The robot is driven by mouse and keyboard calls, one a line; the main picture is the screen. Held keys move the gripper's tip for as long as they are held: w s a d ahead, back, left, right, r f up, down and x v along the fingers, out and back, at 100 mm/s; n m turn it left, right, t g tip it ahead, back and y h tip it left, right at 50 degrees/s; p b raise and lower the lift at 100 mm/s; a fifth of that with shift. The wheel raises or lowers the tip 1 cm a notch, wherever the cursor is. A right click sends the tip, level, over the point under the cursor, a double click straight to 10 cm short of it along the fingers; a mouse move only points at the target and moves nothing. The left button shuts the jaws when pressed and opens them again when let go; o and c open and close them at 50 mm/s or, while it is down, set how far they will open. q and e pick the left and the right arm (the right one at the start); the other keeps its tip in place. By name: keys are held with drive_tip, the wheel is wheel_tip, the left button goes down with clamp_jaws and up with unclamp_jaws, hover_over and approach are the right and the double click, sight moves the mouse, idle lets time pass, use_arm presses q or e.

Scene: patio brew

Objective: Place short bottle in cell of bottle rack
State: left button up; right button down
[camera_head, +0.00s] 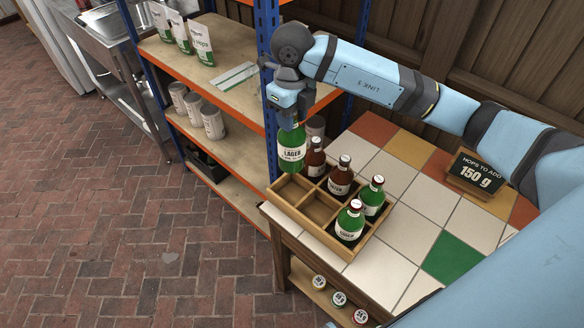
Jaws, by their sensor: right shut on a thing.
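My right gripper (287,122) points down and is shut on a green short bottle (291,152) with a white LAGER label. The bottle is upright over the far left part of the wooden bottle rack (299,226); I cannot tell whether its base is inside a cell. The rack stands on the tiled table's left end. Two brown bottles (340,180) and two green bottles (349,226) stand in its back and right cells. Several cells at the left and front are empty. My left gripper is out of view.
A blue-and-orange shelf unit (237,90) with bags (203,45) and cans (212,122) stands behind and left of the rack. A black sign (475,175) stands on the tiled table (396,206). Bottle caps (338,298) lie on the shelf below. The middle tiles are clear.

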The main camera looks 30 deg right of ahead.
sight(292, 162)
wheel_tip(292, 162, down, 11)
drive_tip(key=shift+r+p, duration=0.2)
drive_tip(key=shift+p, duration=0.2)
drive_tip(key=shift+f, duration=2.35)
